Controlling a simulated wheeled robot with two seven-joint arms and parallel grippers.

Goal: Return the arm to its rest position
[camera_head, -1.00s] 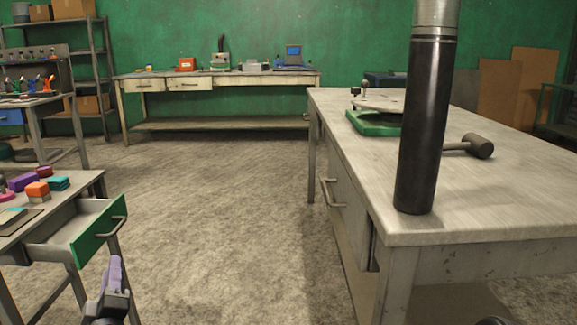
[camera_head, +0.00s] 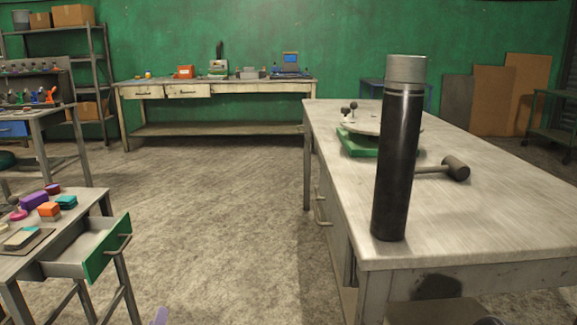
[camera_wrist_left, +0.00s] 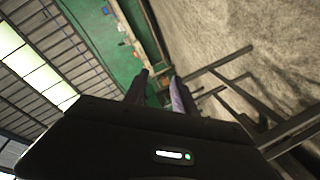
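My left gripper (camera_wrist_left: 160,86) shows in the left wrist view with its two fingers apart and nothing visible between them. One finger is dark and the other is purplish. In the head view only a small purple tip of the left gripper (camera_head: 160,317) shows at the bottom edge, just right of the small table with the open drawer. My right gripper cannot be made out in either view.
A black cylinder with a grey top (camera_head: 398,160) stands upright on the right workbench (camera_head: 470,225). A mallet (camera_head: 456,168) and green-based turntable (camera_head: 357,142) lie behind it. The green-fronted drawer (camera_head: 108,245) sticks out at left. The middle floor is clear.

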